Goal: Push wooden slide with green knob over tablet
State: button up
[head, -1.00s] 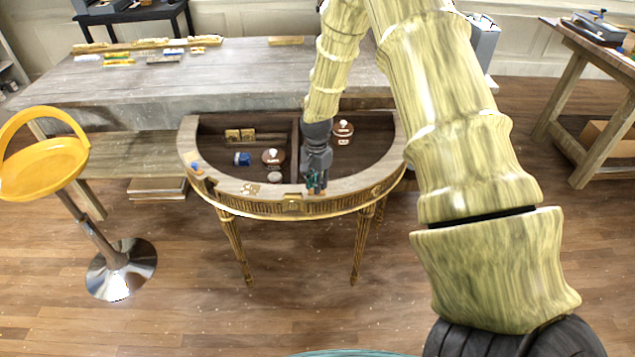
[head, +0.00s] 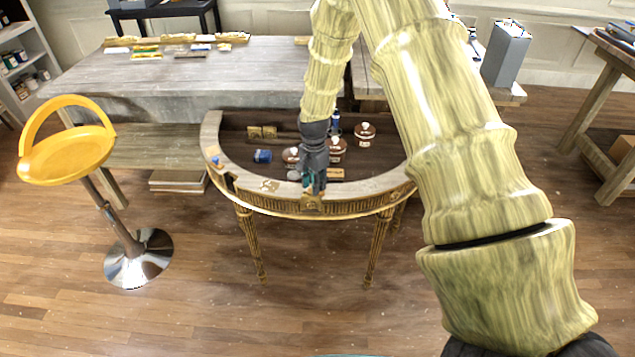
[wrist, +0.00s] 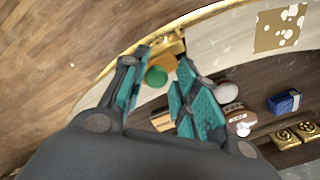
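The green knob (wrist: 156,76) shows in the wrist view on an orange-brown wooden slide (wrist: 163,62), on the pale front rim of the half-round gilt console (head: 376,184). My gripper (head: 313,190) is low over the middle of that rim. In the wrist view its teal-padded fingers (wrist: 160,64) are apart, one on each side of the knob, with a gap visible. In the head view the gripper hides the slide. A flat gold-and-white speckled plate (wrist: 280,27), perhaps the tablet, lies on the rim left of the gripper in the head view (head: 270,185).
The console's dark recess holds brown-and-white lidded pots (head: 365,133), a blue box (head: 262,156) and gold tiles (head: 262,132). A blue-knobbed piece (head: 215,160) sits on the left rim. A yellow stool (head: 68,155) stands left; a grey table (head: 170,80) stands behind.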

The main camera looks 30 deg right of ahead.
jog(key=shift+o, duration=0.6)
jog(key=shift+d+r, duration=0.1)
jog(key=shift+r, duration=0.05)
notch_tip(320, 180, up, 12)
jog(key=shift+f, duration=0.2)
dwell(0.4)
